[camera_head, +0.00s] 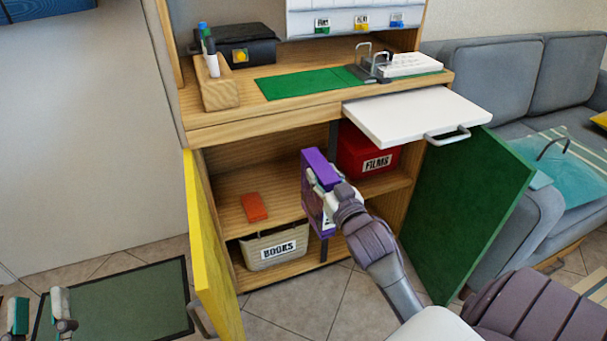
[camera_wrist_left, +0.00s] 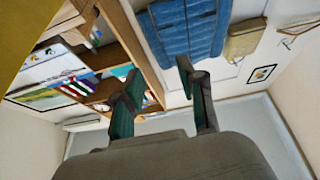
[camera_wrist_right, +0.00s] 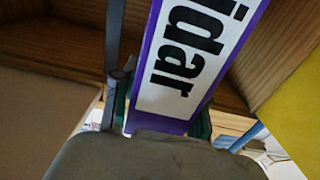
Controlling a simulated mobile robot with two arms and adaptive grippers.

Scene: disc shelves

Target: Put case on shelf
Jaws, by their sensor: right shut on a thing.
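A purple case (camera_head: 317,164) is upright in front of the right part of the open cabinet's shelf. My right gripper (camera_head: 327,186) is shut on it. In the right wrist view the case (camera_wrist_right: 188,58) shows a white label with black letters, partly cut off, and stands between the fingers. The wooden shelf (camera_head: 228,188) inside the cabinet is behind the case; I cannot tell whether they touch. My left gripper (camera_head: 39,314) is open and empty, low at the left edge. It also shows open in the left wrist view (camera_wrist_left: 158,88).
An orange box (camera_head: 254,207) lies on the shelf's left; a red FILMS box (camera_head: 361,157) is at the back right. A BOOKS basket (camera_head: 273,249) is below. Yellow (camera_head: 212,260) and green (camera_head: 468,205) doors stand open. A white drawer (camera_head: 415,115) juts out above.

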